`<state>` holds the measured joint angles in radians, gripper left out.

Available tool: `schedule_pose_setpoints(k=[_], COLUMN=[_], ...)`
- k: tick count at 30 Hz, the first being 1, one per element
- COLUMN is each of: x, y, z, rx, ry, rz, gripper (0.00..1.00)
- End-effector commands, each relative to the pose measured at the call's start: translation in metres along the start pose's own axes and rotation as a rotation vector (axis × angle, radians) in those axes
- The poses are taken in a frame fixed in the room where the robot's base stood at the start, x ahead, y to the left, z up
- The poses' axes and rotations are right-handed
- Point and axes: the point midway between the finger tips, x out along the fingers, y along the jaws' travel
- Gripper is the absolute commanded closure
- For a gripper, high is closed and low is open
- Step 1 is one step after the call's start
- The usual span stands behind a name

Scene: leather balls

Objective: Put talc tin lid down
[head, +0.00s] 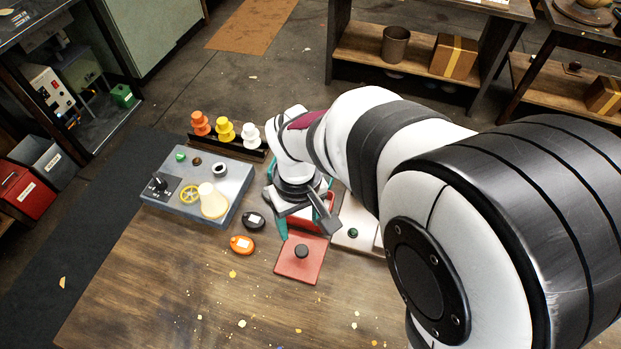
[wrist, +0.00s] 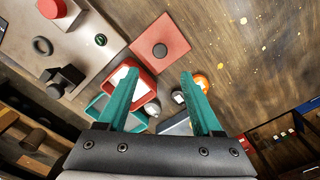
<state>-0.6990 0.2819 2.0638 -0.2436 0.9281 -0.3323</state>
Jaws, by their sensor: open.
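The talc tin lid (head: 291,269) is a flat red square plate with a dark round knob. It lies knob up on the wooden table, and it shows at the top of the wrist view (wrist: 172,38). My gripper (head: 306,228) is open and empty, just behind the lid in the head view. Its teal fingers are spread apart in the wrist view (wrist: 160,74), with the lid beyond their tips. The open red tin (wrist: 147,80) with white contents stands beside the lid, partly behind the left finger. In the head view my gripper mostly hides the tin.
A grey-blue panel (head: 178,168) with a cream cone stands left. Orange (head: 242,244) and black (head: 254,220) oval items lie left of the lid. A pale board (head: 354,221) is right of it. A rack holds orange, yellow and white pieces behind. The front table is mostly clear.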

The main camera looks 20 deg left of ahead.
Motion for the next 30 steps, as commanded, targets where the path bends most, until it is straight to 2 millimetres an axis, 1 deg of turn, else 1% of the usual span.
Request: schedule_pose_setpoints(k=[2,5,7,8,9,10,11,12,13,15,18,21,30], x=[-0.005,-0.007,-0.017,-0.025,-0.039,-0.049,-0.058,-0.067,-0.072,-0.078,-0.079,-0.078,-0.078], y=[0.000,0.001,0.013,0.022,0.036,0.046,0.053,0.059,0.060,0.055,0.043,0.038,0.038], z=[0.000,0.001,0.012,0.025,0.046,0.067,0.089,0.118,0.138,0.177,0.208,0.218,0.217], rx=[0.000,0.005,0.079,0.150,0.274,0.385,0.501,0.653,0.762,0.988,1.197,1.271,1.268], ry=[0.001,0.000,0.004,0.004,0.006,0.006,0.006,0.005,0.005,0.004,0.005,0.003,0.002], rz=[0.001,0.000,-0.006,-0.013,-0.025,-0.037,-0.051,-0.070,-0.085,-0.120,-0.156,-0.172,-0.171], gripper=[0.33,0.33,0.33,0.33,0.33,0.33,0.33,0.33,0.33,0.33,0.33,0.33,0.33])
